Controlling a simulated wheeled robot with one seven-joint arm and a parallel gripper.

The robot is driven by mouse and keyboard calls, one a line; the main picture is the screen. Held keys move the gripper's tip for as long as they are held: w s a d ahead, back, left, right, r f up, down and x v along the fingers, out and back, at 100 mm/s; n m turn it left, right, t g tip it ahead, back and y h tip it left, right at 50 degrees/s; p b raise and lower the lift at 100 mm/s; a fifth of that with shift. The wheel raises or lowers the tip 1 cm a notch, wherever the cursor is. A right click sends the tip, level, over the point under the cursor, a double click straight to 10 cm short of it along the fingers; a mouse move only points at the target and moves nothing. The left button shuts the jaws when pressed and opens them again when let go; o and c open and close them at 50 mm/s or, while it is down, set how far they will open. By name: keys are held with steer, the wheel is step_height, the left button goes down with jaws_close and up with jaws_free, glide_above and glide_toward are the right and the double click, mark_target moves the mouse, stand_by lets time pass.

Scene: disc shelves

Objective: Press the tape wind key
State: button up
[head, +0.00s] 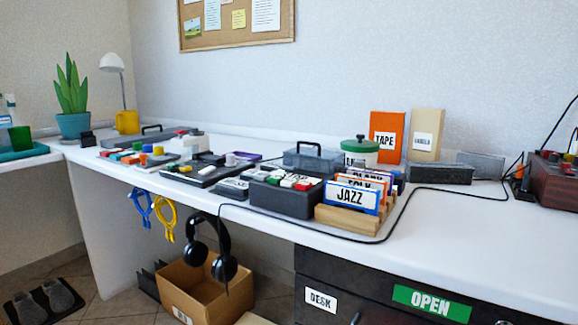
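A dark grey box-shaped device (285,202) stands on the white desk near the middle of the head view. A short row of keys in white, green and red (288,182) runs along its top front edge. White labels lie around the keys, but their words are too small to read, so I cannot tell which key is the tape wind key. Another dark flat device (198,174) with a knob and small coloured buttons lies to its left. My gripper is not in view.
A wooden rack (348,219) with a JAZZ card stands close at the device's right. A clear-lidded case (312,159) is behind it. A black cable (403,212) curves across the desk. Headphones (212,258) hang below the front edge. The desk's right front is clear.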

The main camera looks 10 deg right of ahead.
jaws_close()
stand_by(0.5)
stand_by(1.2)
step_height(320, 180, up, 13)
steer(key=p, duration=1.2)
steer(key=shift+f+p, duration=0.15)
steer(key=shift+p, duration=0.15)
